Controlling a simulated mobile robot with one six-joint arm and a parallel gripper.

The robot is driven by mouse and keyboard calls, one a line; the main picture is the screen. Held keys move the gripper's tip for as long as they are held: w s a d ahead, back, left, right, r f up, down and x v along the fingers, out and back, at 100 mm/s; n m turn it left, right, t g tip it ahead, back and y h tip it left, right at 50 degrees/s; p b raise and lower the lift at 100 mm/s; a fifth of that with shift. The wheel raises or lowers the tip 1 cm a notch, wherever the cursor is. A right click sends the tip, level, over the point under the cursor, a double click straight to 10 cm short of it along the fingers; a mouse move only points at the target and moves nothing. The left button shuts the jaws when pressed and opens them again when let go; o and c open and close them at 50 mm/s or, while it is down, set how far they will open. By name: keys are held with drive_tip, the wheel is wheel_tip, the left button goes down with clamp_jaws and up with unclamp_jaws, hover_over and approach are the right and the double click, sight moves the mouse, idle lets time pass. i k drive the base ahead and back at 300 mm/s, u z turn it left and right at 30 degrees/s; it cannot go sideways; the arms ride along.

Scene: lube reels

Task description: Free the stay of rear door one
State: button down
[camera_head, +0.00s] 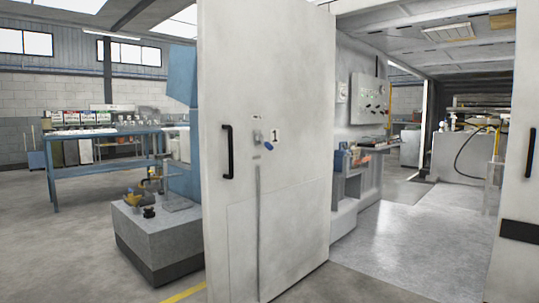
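A tall white door (300,90) with a small plate marked 1 (275,134) stands open at the centre. A black upright handle (227,152) is on its left side. Near its middle is a small metal fitting (257,137) with a blue part (269,146) at its lower right. Below that, a thin grey upright bar (258,230) runs down the door face; I cannot tell for sure that it is the stay, or how it is held. My gripper is not in view.
Another white door panel (516,190) with a black handle (530,152) is at the right edge. Between the doors is an enclosure with a bare floor (420,235) and a wall panel (369,98). A grey plinth (155,235) with fittings stands left; a blue bench (100,140) is behind.

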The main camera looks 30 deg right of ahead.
sight(267, 145)
drive_tip(key=z, duration=0.1)
drive_tip(key=i, duration=0.95)
drive_tip(key=u, duration=0.05)
